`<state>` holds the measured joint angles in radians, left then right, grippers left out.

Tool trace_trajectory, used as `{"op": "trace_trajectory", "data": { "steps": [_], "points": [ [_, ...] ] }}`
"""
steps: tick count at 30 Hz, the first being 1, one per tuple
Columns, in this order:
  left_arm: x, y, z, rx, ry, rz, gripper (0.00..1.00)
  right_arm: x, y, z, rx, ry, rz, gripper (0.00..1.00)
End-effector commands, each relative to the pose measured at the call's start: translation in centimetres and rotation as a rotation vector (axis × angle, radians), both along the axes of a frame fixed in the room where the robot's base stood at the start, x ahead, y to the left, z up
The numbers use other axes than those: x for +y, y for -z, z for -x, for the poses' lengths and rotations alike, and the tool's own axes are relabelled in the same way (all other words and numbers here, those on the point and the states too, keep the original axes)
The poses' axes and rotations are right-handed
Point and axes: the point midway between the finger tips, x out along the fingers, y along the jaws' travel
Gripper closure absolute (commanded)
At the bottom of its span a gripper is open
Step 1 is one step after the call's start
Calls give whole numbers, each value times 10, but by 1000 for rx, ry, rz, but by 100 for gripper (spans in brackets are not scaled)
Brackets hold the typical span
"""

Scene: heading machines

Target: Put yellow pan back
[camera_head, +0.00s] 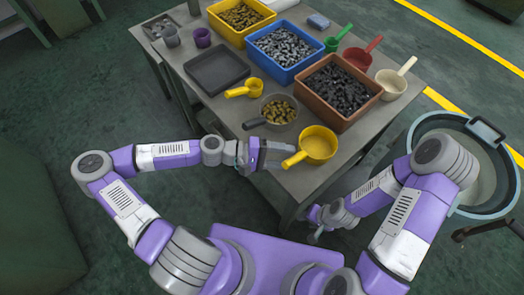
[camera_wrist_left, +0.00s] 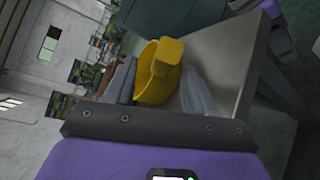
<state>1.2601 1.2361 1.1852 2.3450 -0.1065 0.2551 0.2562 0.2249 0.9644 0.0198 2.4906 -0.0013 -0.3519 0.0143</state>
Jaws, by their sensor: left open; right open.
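The yellow pan (camera_head: 319,143) sits near the front edge of the grey table, its handle pointing left and forward. My left gripper (camera_head: 284,155) is open beside the pan, close to its handle. In the left wrist view the yellow pan (camera_wrist_left: 152,88) and its handle appear between the two spread fingers of the left gripper (camera_wrist_left: 160,90); contact cannot be told. My right gripper (camera_head: 316,235) is open and low, in front of the table's front right side, away from the pan. Its fingers are small and partly hidden.
A grey pan of brass parts (camera_head: 279,109), a smaller yellow scoop (camera_head: 254,86) and an empty black tray (camera_head: 216,70) are near. Brown (camera_head: 358,110), blue (camera_head: 284,67) and yellow (camera_head: 248,30) bins stand behind. A round tub (camera_head: 425,127) stands right of the table.

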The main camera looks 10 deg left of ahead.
Motion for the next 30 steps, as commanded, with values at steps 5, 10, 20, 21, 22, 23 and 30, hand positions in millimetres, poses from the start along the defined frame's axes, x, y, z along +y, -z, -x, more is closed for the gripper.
{"op": "trace_trajectory", "data": {
  "steps": [5, 10, 20, 21, 22, 23, 30],
  "points": [
    [38, -9, 7, 0, -7, -2, 45, 0, -15, 0, 0, 0, 0, 57],
    [65, -13, 14, 1, -5, -1, 45, 0, -23, 0, 0, 0, 0, 57],
    [81, -14, 18, -1, -1, -1, 45, 0, -26, 0, 0, 0, 0, 57],
    [81, -14, 18, -1, -1, -1, 45, 0, -26, 0, 0, 0, 0, 57],
    [81, -14, 18, -1, -1, -1, 45, 0, -26, 0, 0, 0, 0, 57],
    [81, -14, 18, -1, -1, -1, 45, 0, -26, 0, 0, 0, 0, 57],
    [81, -14, 18, -1, 0, 0, 45, 0, -26, 0, 0, 0, 0, 57]
  ]
}}
